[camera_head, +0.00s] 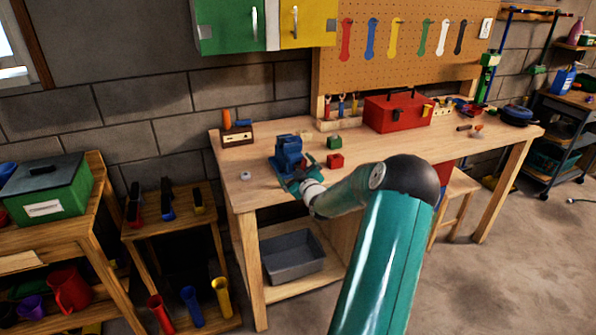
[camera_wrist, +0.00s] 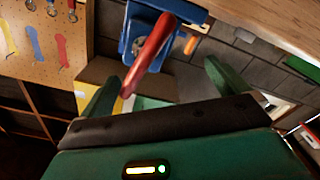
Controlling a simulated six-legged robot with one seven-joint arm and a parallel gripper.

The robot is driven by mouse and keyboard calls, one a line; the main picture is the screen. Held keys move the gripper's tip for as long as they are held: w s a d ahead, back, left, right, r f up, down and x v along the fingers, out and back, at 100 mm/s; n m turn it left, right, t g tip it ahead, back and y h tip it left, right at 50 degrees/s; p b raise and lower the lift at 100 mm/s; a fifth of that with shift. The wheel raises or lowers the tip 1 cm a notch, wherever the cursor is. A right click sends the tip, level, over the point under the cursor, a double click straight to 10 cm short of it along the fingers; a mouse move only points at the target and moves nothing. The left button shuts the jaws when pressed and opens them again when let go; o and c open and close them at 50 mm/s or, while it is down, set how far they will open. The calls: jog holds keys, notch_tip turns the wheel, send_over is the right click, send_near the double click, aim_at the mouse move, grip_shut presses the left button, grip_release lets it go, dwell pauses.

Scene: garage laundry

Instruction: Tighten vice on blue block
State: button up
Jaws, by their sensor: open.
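The blue vice (camera_head: 288,155) stands on the left part of the wooden workbench. In the wrist view the vice (camera_wrist: 138,38) is at the top, with its red handle (camera_wrist: 150,52) pointing down into the picture. My gripper (camera_head: 298,184) is in front of the vice, its green fingers spread. In the wrist view my gripper (camera_wrist: 160,88) is open, and the red handle's lower end shows between the fingers, apparently apart from both. I cannot pick out a separate blue block from the vice's blue body.
A green block (camera_head: 333,142) and a red block (camera_head: 335,161) lie right of the vice. A red toolbox (camera_head: 397,111) stands further back. A wooden box (camera_head: 236,134) is at the back left, and a small pale object (camera_head: 245,176) lies near the bench's left edge.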

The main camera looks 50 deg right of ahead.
jog(key=shift+s+d+f, duration=0.3)
jog(key=shift+d+f, duration=0.1)
jog(key=shift+d, duration=0.2)
jog(key=shift+s+d+f, duration=0.3)
jog(key=shift+d+f, duration=0.1)
jog(key=shift+d, duration=0.2)
jog(key=w+a+v, duration=0.1)
jog(key=a+v, duration=0.1)
jog(key=v, duration=1)
jog(key=shift+s+a+r, duration=0.2)
jog(key=shift+s+r, duration=0.05)
jog(key=shift+r, duration=0.15)
jog(key=shift+c, duration=0.2)
